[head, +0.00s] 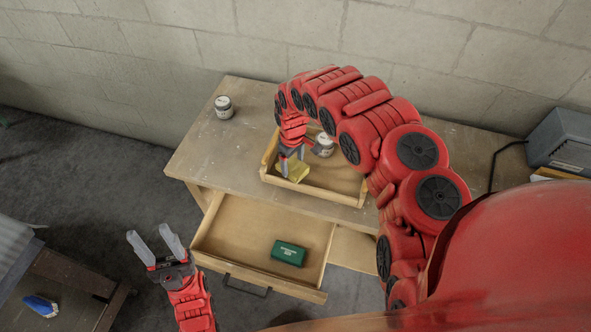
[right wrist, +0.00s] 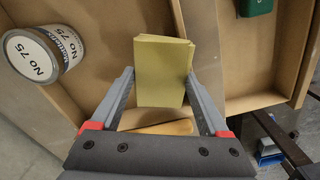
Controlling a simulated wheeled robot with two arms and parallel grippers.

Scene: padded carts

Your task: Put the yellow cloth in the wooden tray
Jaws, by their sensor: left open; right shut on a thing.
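The yellow cloth (head: 296,171) is a small folded block. My right gripper (head: 292,166) is shut on it, over the front left part of the wooden tray (head: 318,196) on the table. In the right wrist view the cloth (right wrist: 162,75) sits between the two fingers. I cannot tell whether it touches the tray floor. My left gripper (head: 155,247) is open and empty, left of the open drawer and away from the table.
A labelled can (head: 324,145) stands in the tray's back part, and another can (head: 223,107) at the table's back left. The open drawer (head: 225,246) below holds a green box (head: 289,253). A grey-blue machine (head: 562,138) is at the right.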

